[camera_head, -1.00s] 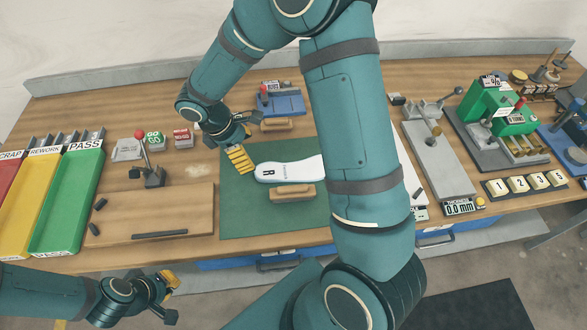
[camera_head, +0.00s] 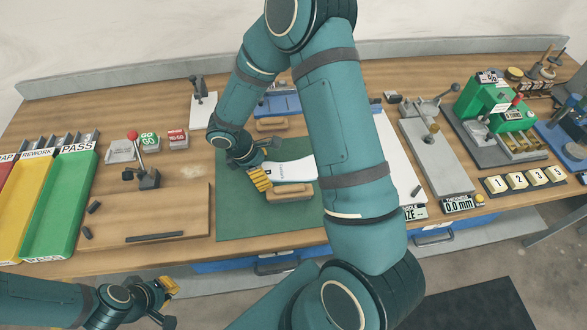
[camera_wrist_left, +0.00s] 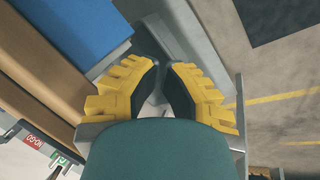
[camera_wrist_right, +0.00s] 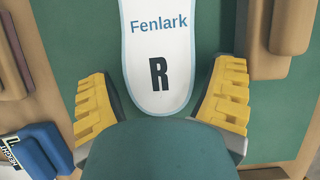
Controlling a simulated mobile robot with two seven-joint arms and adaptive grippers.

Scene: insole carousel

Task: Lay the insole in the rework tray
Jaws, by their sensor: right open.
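The white insole (camera_head: 295,170) lies flat on the green mat (camera_head: 235,220), partly hidden by my right arm and gripper. In the right wrist view the insole (camera_wrist_right: 158,50) shows "Fenlark" and a black "R" on its rounded end. My right gripper (camera_head: 258,180) is open at that end. Its fingers (camera_wrist_right: 160,95) stand apart on either side, clear of the insole's edges. The yellow rework tray (camera_head: 18,215) stands at the far left, between a red tray and a green tray. My left gripper (camera_head: 165,290) is beyond the table's front edge, with its fingertips close together.
A tan block (camera_head: 289,194) lies just in front of the insole. The green pass tray (camera_head: 62,205) borders the rework tray. A wooden board (camera_head: 165,215) and a red-knobbed lever (camera_head: 143,178) lie between trays and mat. Fixtures and a green press (camera_head: 490,105) stand at right.

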